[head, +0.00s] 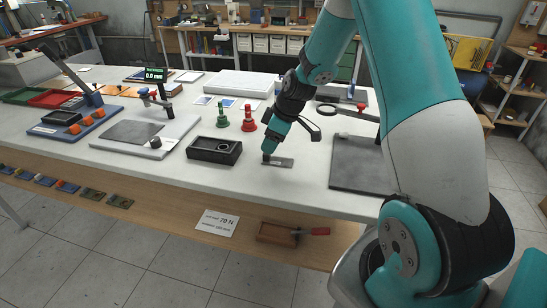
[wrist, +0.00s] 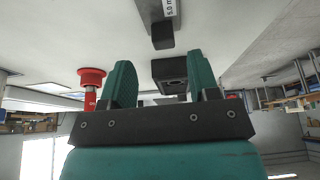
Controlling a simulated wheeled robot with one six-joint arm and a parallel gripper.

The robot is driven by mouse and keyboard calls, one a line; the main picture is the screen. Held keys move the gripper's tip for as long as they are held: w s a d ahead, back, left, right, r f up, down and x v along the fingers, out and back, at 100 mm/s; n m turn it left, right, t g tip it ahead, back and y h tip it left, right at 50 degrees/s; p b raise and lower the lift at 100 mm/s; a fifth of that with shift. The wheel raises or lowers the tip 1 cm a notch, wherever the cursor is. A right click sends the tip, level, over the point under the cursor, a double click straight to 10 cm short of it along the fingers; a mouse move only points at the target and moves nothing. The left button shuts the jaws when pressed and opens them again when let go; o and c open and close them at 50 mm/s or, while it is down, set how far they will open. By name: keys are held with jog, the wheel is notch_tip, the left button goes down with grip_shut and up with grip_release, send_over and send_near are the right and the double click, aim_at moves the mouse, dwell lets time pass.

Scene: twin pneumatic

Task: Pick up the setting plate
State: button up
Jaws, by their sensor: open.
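The setting plate (head: 281,162) is a small flat grey metal piece lying on the white table. In the wrist view the plate (wrist: 150,12) shows at the top centre, with a white "5.0 mm" label and a dark block (wrist: 160,36) at its near end. My gripper (head: 269,150) is low over the plate's left end in the head view. In the wrist view my gripper (wrist: 162,70) has its two green fingers apart with nothing held between them. The dark block lines up with the gap, beyond the fingertips. The head view does not show the fingers clearly.
A black open box (head: 214,150) stands left of the plate. Red (head: 248,121) and green (head: 222,116) knobbed pieces stand behind it. A dark grey mat (head: 358,165) lies to the right. The table is bare in front of the plate.

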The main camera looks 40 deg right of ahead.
aim_at(267, 159)
jog(key=x, duration=0.2)
jog(key=p+x, duration=0.1)
jog(key=x, duration=0.1)
jog(key=shift+s+a+f, duration=0.1)
jog(key=shift+s+f, duration=0.05)
jog(key=shift+s, duration=0.1)
grip_shut()
